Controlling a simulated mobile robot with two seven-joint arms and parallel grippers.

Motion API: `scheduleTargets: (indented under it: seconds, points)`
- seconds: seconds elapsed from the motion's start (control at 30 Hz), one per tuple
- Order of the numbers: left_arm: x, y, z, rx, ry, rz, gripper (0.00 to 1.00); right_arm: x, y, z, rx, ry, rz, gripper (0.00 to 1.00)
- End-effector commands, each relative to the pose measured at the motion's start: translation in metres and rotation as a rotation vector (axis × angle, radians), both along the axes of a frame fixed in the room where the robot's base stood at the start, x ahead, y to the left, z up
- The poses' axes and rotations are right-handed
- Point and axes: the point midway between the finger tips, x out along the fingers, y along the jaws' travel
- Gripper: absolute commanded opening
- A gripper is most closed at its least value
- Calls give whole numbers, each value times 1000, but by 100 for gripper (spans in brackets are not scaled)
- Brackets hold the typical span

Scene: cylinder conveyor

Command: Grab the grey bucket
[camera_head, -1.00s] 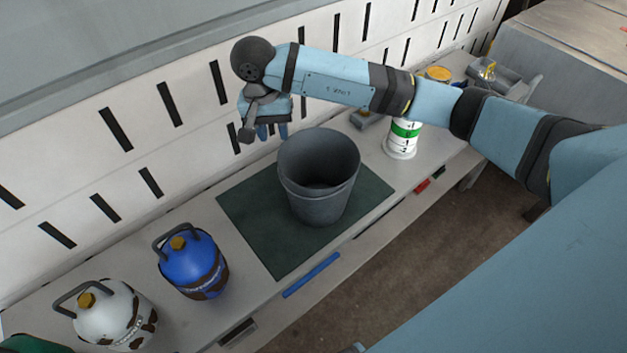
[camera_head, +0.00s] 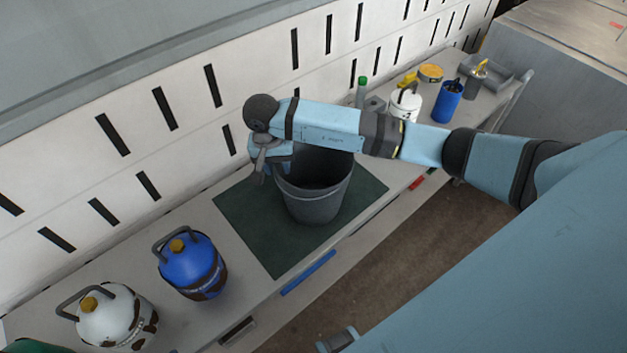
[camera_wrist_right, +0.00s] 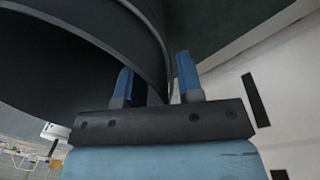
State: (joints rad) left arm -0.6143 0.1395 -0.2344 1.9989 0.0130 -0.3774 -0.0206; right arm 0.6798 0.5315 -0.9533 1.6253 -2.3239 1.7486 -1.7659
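The grey bucket (camera_head: 316,201) stands upright on a dark green mat (camera_head: 250,225) on the workbench. My right gripper (camera_head: 272,170) is at the bucket's left rim, and my right arm crosses above its far side. In the right wrist view, the fingers of the right gripper (camera_wrist_right: 157,82) are apart, with the wall of the bucket (camera_wrist_right: 150,38) running between them. Gaps show beside the wall, so the gripper is open around the rim. My left gripper is not clearly seen.
A blue gas canister (camera_head: 192,268) and a white one (camera_head: 112,318) stand left of the mat. A white container (camera_head: 405,106), a blue cup (camera_head: 447,101) and a grey tray (camera_head: 497,74) are at the right. A slotted white wall (camera_head: 130,180) rises behind.

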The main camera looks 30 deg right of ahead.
Motion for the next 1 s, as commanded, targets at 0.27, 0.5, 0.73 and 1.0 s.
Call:
scheduleTargets:
  seconds: [0.27, 0.5, 0.73, 1.0]
  points:
    - [-1, 0, -4, 2, 8, 0, 43, 0, 0, 0, 0, 0, 0, 0]
    - [-2, 0, -5, 3, 10, 0, 43, 0, 0, 0, 0, 0, 0, 0]
    - [-1, 0, -4, 1, 7, -1, 43, 0, 0, 1, 0, 0, 0, 0]
    - [0, 0, -1, 0, 3, -1, 43, 0, 0, 1, 0, 0, 0, 0]
